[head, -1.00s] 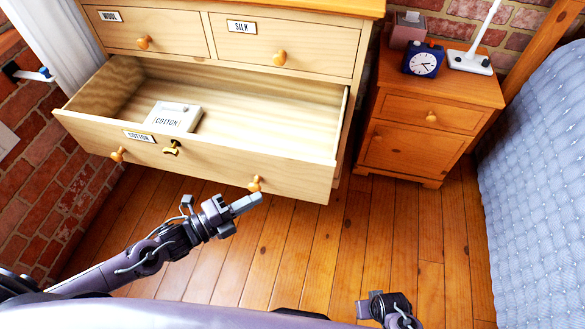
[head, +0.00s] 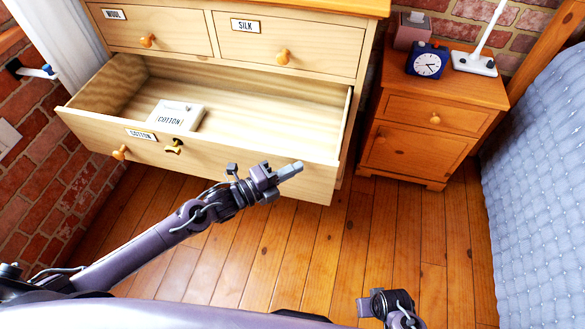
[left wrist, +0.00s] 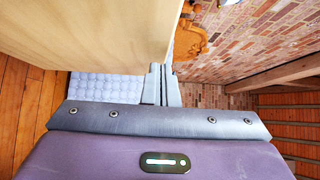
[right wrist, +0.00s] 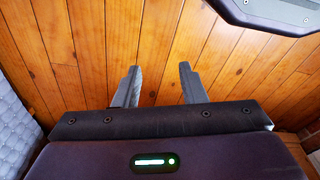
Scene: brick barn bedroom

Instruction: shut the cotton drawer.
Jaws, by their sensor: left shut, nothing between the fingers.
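My right gripper (right wrist: 159,70) is open and empty above the floor.
The WOOL drawer (head: 180,32) and SILK drawer (head: 320,45) above are shut. A nightstand (head: 420,145) with a blue clock (head: 427,62) and a lamp base (head: 474,63) stands right of the dresser. A bed (head: 545,190) is at far right. The wooden floor (head: 300,245) in front is clear.

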